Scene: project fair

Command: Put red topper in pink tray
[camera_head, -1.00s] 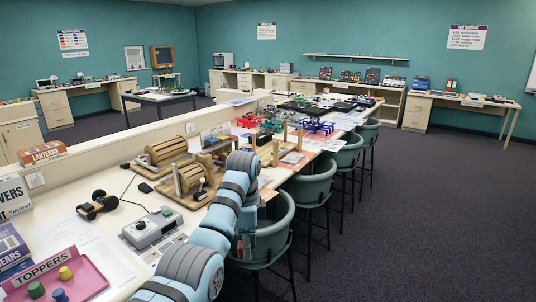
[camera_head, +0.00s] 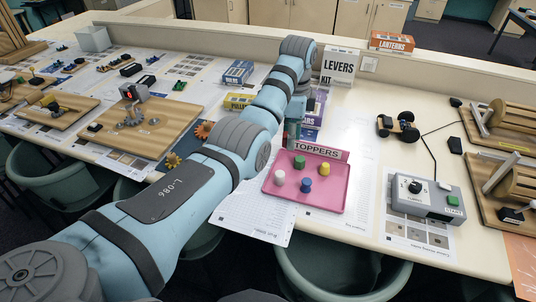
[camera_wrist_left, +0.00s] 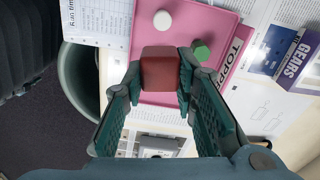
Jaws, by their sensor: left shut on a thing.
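The red topper (camera_wrist_left: 160,66) is a red block between the fingertips of my left gripper (camera_head: 292,138) in the left wrist view, and the gripper is shut on it. In the head view the topper is hidden. The pink tray (camera_head: 325,200) lies on the counter with a TOPPERS sign at its back edge. Green (camera_head: 299,162), yellow (camera_head: 324,169), white (camera_head: 280,177) and blue (camera_head: 306,185) toppers stand in it. The gripper is at the tray's back left side in the head view. The wrist view shows the red topper over the tray (camera_wrist_left: 205,18); its height is unclear. My right gripper is out of view.
A LEVERS KIT box (camera_head: 339,66) and a purple box (camera_head: 312,115) stand behind the tray. A grey control box (camera_head: 425,196) and a small wheeled car (camera_head: 398,127) are to its right. A wooden board (camera_head: 140,125) lies left. Chairs line the front edge.

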